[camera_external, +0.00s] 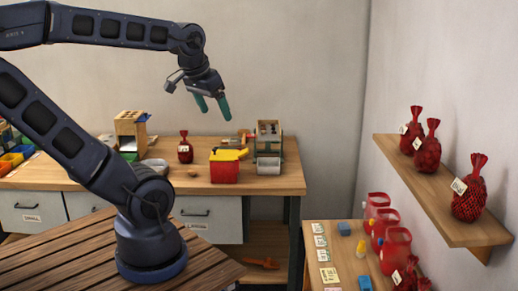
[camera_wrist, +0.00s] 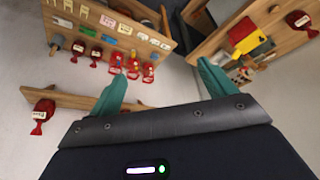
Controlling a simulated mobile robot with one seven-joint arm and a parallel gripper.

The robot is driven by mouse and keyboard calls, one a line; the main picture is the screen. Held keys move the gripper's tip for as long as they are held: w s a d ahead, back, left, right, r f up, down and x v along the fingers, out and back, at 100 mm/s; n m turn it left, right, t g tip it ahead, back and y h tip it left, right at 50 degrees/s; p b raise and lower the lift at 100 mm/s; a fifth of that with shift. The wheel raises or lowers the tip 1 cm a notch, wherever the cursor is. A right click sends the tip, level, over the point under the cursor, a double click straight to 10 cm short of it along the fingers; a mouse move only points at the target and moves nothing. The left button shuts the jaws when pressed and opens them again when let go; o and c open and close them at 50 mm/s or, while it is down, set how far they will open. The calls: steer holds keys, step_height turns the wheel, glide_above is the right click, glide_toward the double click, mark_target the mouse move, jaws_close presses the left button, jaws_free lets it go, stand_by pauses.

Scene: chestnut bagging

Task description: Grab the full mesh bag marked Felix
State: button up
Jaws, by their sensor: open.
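Several red mesh bags with white tags are in view; the writing is too small to tell which is marked Felix. On the right wall shelf stand a front bag (camera_external: 468,190), a middle bag (camera_external: 427,148) and a rear bag (camera_external: 410,130). Another bag (camera_external: 185,147) stands on the back workbench and shows in the wrist view (camera_wrist: 302,22). Bags also stand on the low table (camera_external: 406,275). In the wrist view one bag (camera_wrist: 43,112) is on the shelf, left of my fingers. My gripper (camera_external: 213,106) is open and empty, high above the workbench and apart from every bag.
The wall shelf (camera_external: 445,222) juts out at right. The low table (camera_external: 310,262) holds red open containers (camera_external: 396,252), cards and small blocks. The workbench (camera_external: 287,178) carries a red box with yellow top (camera_external: 224,170) and a sorting machine (camera_external: 268,140). Air around my gripper is clear.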

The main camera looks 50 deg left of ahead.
steer(key=w+a+r+n, duration=0.2)
steer(key=w+a+n, duration=0.6)
steer(key=w, duration=0.5)
steer(key=w+a+r+n, duration=0.2)
steer(key=w+a+n, duration=0.4)
steer(key=w+a, duration=0.5)
steer(key=w+a+f+n, duration=0.4)
steer(key=w+a, duration=0.2)
steer(key=a, duration=0.3)
steer(key=w+a+f+n, duration=0.4)
steer(key=w+a+n, duration=0.1)
steer(key=a, duration=0.5)
steer(key=n, duration=1.3)
glide_toward(183, 136)
steer(key=w+a+f, duration=0.1)
steer(key=f, duration=0.1)
steer(key=x, duration=0.4)
steer(key=shift+w+a+f, duration=0.15)
steer(key=shift+w+f, duration=0.05)
steer(key=shift+f, duration=0.15)
steer(key=shift+d+x, duration=0.2)
steer(key=shift+x, duration=1.15)
steer(key=shift+d+x, duration=0.15)
steer(key=shift+x, duration=1.2)
steer(key=c, duration=1.6)
